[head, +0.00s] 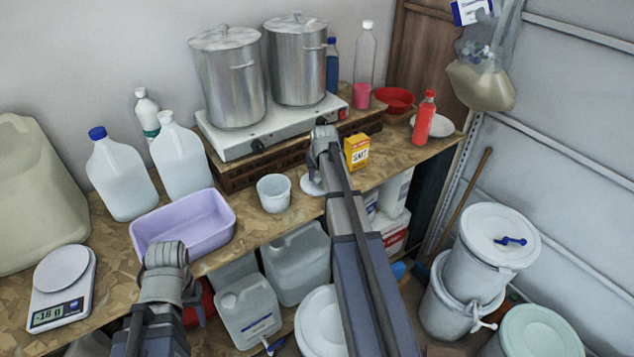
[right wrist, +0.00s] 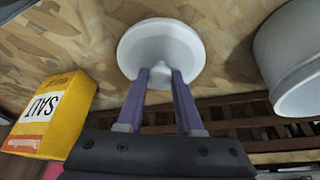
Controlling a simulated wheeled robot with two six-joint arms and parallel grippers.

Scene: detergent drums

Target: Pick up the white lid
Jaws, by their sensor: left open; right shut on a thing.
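The white lid (right wrist: 162,42) is a round, shallow disc with a small knob, seen close up in the right wrist view. In the head view a part of the lid (head: 310,186) shows beside my right arm, near the counter's front edge. My right gripper (right wrist: 160,75) is shut on the lid's knob, one finger on each side. I cannot tell whether the lid touches the counter. My left gripper (head: 166,256) is open and empty in front of the lilac basin; its fingertips are hard to see.
A white tub (head: 273,193) stands left of the lid and a yellow salt box (head: 357,151) to its right. The lilac basin (head: 184,226), milk jugs and a scale (head: 62,287) are further left. A hot plate (head: 270,127) with two steel pots stands behind.

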